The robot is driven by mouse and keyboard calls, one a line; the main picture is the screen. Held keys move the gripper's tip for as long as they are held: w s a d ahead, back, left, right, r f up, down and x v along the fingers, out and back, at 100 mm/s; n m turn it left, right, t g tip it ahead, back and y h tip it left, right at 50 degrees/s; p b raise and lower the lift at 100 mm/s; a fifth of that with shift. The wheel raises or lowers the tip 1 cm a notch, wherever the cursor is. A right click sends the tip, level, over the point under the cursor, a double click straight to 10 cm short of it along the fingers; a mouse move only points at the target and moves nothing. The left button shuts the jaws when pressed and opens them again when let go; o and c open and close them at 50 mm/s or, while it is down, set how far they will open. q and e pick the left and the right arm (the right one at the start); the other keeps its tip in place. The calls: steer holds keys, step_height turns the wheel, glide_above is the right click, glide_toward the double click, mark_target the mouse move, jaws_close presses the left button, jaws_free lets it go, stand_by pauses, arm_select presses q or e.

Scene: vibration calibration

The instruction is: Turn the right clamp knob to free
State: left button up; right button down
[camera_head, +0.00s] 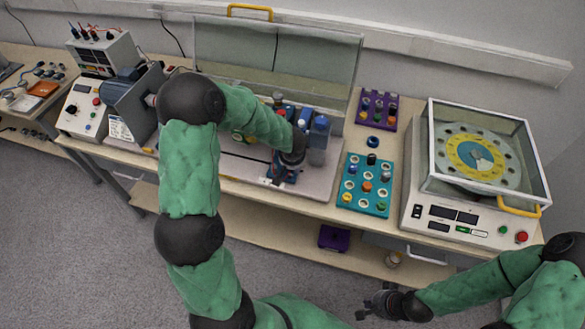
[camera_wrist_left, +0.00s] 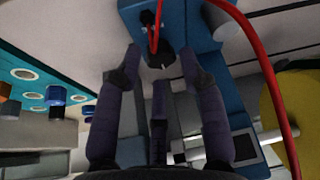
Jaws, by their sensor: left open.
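The right clamp knob (camera_wrist_left: 166,60) looks like a dark round knob with a small white mark, on a blue clamp block (camera_wrist_left: 200,22). It shows in the left wrist view just beyond my left gripper (camera_wrist_left: 160,66), whose fingers are apart on either side of it. I cannot tell whether they touch it. In the head view my left gripper (camera_head: 284,172) is at the front right of the shaker bench plate (camera_head: 232,172) and hides the knob. A blue clamp body (camera_head: 318,138) stands just right of it. My right gripper (camera_head: 374,304) is open and empty, low in front of the table.
A clear guard with a yellow handle (camera_head: 250,12) stands raised behind the plate. A teal tray (camera_head: 345,187) with several coloured pieces, a purple rack (camera_head: 362,110) and a lidded round machine (camera_head: 408,210) are to the right. A red cable (camera_wrist_left: 262,62) arches close by my left gripper.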

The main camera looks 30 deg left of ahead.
arm_select(q)
steer(key=shift+x, duration=0.85)
jaws_close()
steer(key=shift+r, duration=0.1)
